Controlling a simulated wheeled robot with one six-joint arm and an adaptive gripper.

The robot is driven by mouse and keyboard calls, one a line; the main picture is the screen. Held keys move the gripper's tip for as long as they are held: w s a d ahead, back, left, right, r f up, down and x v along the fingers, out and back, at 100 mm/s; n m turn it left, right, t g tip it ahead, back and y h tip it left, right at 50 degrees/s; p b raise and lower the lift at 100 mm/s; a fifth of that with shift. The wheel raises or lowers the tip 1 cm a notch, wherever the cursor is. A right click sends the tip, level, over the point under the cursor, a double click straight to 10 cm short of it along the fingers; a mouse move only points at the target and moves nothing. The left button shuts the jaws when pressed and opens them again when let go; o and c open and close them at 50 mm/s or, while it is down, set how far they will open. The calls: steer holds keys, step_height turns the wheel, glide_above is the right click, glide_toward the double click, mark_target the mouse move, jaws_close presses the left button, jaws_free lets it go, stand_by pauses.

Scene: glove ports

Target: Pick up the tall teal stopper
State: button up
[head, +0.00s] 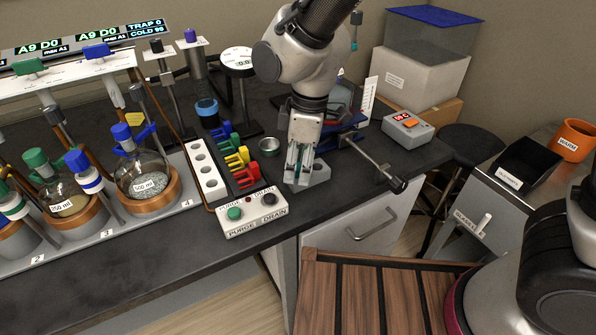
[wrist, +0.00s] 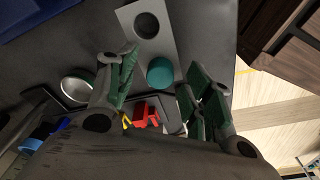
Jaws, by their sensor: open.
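The teal stopper (wrist: 161,72) shows in the wrist view as a round teal top on a grey block with holes (wrist: 138,45). It lies between the two open fingers of my gripper (wrist: 164,78), with space visible on both sides. Its height cannot be told from above. In the head view, my gripper (head: 298,170) points down over the grey block (head: 320,173) near the bench's front edge. There the fingers largely hide the stopper, and their green pads are hard to tell from it.
A purge/drain button box (head: 250,214) and a rack of coloured clips (head: 236,160) stand left of my gripper. A small metal dish (head: 269,146) sits close by. A horizontal rod (head: 372,163) lies to the right. Flasks (head: 141,172) fill the left bench.

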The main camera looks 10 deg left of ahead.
steer(key=c, duration=0.8)
steer(key=shift+r, duration=0.1)
